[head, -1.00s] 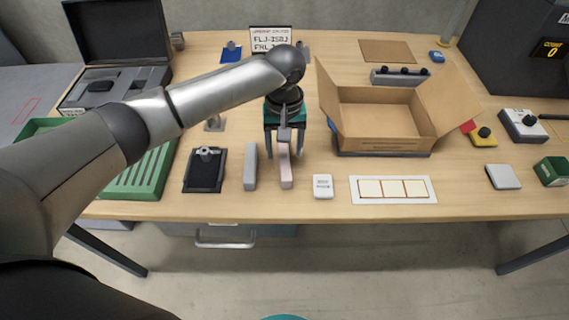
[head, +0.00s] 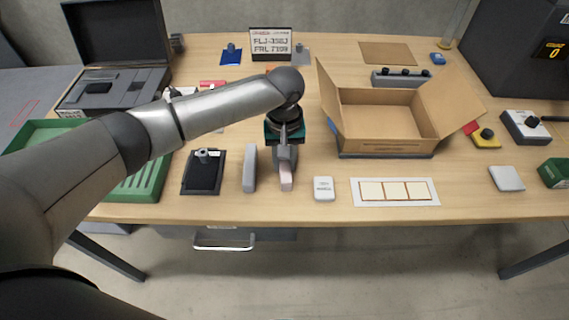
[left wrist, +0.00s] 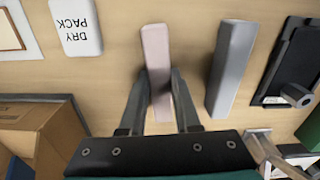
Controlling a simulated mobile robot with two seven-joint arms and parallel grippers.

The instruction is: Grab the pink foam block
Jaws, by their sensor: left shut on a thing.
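The pink foam block (head: 286,178) is a long, narrow pale pink bar on the table, in the middle of the head view. In the left wrist view the pink foam block (left wrist: 156,60) extends out from between the fingers. My left gripper (head: 286,164) comes down over its far part from above. In the left wrist view the left gripper (left wrist: 160,90) has one finger on each side of the block and is shut on it. The block seems to be at table level; I cannot tell whether it is lifted. My right gripper is not in view.
A grey bar (head: 250,168) lies close to the left of the block, and a white dry pack (head: 324,188) to the right. An open cardboard box (head: 385,143) stands behind right. A black clipboard-like plate (head: 204,172) and a green tray (head: 150,178) are further left.

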